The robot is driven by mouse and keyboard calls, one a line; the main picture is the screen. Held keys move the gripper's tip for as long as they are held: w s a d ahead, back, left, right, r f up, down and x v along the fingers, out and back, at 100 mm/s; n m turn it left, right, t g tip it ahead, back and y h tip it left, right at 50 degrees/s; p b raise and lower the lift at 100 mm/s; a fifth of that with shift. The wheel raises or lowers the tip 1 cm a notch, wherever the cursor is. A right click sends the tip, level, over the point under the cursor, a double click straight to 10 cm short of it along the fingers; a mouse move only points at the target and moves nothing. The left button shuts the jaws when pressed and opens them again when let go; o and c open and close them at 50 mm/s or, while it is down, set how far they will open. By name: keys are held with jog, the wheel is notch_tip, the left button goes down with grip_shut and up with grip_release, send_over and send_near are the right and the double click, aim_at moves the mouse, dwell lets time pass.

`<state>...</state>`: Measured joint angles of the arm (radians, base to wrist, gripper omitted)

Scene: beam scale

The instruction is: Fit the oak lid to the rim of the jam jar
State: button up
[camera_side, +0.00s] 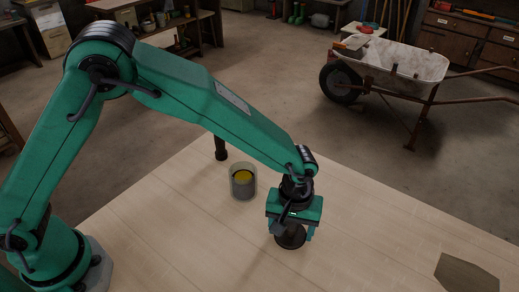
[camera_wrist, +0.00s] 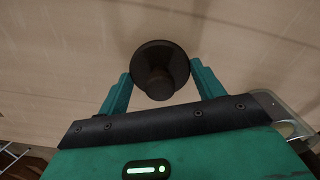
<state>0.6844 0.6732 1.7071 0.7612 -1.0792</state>
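The jam jar (camera_side: 243,188) is a clear, open-topped glass with yellow content, upright on the table left of my gripper in the side view. A dark, round, lid-like piece with a knob (camera_side: 290,241) is under my gripper (camera_side: 292,229); it looks to be at the table top. It is the likely lid, though its dark colour does not show as oak. In the wrist view the knobbed piece (camera_wrist: 161,62) lies between the fingers of my gripper (camera_wrist: 160,72).
A dark upright post (camera_side: 220,148) stands just behind the jar at the table's far edge. A flat brown angular board (camera_side: 467,274) lies at the right of the pale wooden table (camera_side: 370,235). The table between is clear. A wheelbarrow (camera_side: 400,65) stands on the floor beyond.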

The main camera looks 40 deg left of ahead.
aim_at(292, 226)
jog(key=shift+c, duration=1.4)
jog(key=shift+r, duration=0.1)
jog(key=shift+r, duration=0.55)
jog(key=r, duration=0.3)
jog(key=shift+s+d+r, duration=0.1)
jog(key=shift+s+d, duration=0.05)
jog(key=shift+s, duration=0.1)
jog(key=s+d+r, duration=0.3)
jog(key=s+r, duration=0.3)
jog(key=s, duration=0.4)
jog(key=shift+s+d+r, duration=0.25)
jog(key=shift+d, duration=0.1)
